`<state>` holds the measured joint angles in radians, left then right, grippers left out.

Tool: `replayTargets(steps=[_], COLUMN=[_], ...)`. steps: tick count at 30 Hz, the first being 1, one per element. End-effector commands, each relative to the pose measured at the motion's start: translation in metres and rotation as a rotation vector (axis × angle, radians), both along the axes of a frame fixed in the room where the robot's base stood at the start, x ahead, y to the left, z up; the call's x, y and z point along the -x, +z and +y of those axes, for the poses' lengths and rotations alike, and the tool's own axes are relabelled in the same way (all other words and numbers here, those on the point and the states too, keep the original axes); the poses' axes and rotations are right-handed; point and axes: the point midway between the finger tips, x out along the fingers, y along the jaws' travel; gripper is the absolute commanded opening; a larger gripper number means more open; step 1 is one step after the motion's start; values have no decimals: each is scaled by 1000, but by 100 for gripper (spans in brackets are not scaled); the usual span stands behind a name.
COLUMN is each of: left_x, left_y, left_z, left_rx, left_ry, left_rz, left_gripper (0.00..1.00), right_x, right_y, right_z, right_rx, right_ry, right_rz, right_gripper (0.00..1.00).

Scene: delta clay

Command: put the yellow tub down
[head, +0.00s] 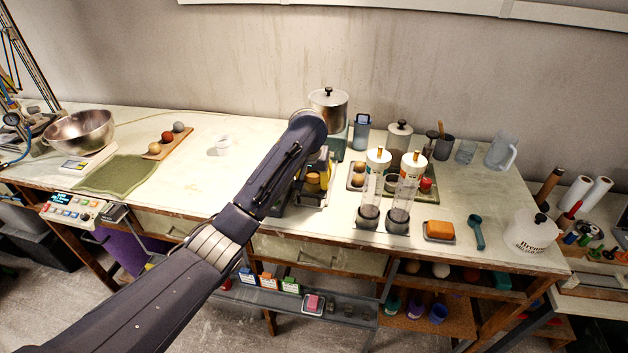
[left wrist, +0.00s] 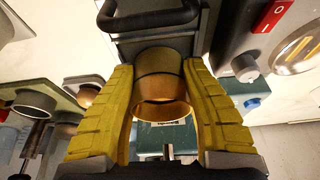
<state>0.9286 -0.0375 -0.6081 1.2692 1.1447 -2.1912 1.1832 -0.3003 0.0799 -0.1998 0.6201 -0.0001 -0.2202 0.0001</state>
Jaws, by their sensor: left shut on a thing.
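The yellow tub (left wrist: 162,63) is a small round ochre cup between the two yellow fingers of my left gripper (left wrist: 163,92) in the left wrist view. The fingers press on it from both sides, and its hollow, tan inside shows. In the head view my left gripper (head: 318,174) is over the middle of the bench, partly hidden by my own wrist, with the tub (head: 313,181) low between its fingers. A dark grey appliance with a handle (left wrist: 148,20) is close behind the tub in the left wrist view. I cannot tell whether the tub touches it. My right gripper is not in view.
Two clear tubes (head: 405,187) stand just right of the gripper, with a large lidded pot (head: 328,100) behind it. An orange block in a dish (head: 440,230) and a blue scoop (head: 477,232) lie further right. The bench left of my arm (head: 200,180) is mostly clear.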

Motion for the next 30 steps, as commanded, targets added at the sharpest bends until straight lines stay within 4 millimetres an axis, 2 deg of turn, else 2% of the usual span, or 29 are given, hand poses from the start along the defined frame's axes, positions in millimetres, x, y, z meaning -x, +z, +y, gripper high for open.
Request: replayTargets(steps=[2, 3, 9, 20, 23, 30], left_x=[0, 0, 0, 1, 3, 15], left_y=[-2, -3, -2, 3, 12, 47], left_z=[0, 0, 0, 0, 0, 2], left_rx=[0, 0, 0, 1, 2, 2], left_ry=[1, 1, 0, -1, -1, -3], left_rz=[0, 0, 0, 0, -1, -3], left_gripper=[0, 47, 70, 70, 70, 70], right_x=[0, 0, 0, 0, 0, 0], right_y=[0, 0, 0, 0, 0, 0], right_z=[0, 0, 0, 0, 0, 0], right_rx=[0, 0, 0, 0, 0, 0], right_ry=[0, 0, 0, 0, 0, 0], right_rz=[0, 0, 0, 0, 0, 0], right_gripper=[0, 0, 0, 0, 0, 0])
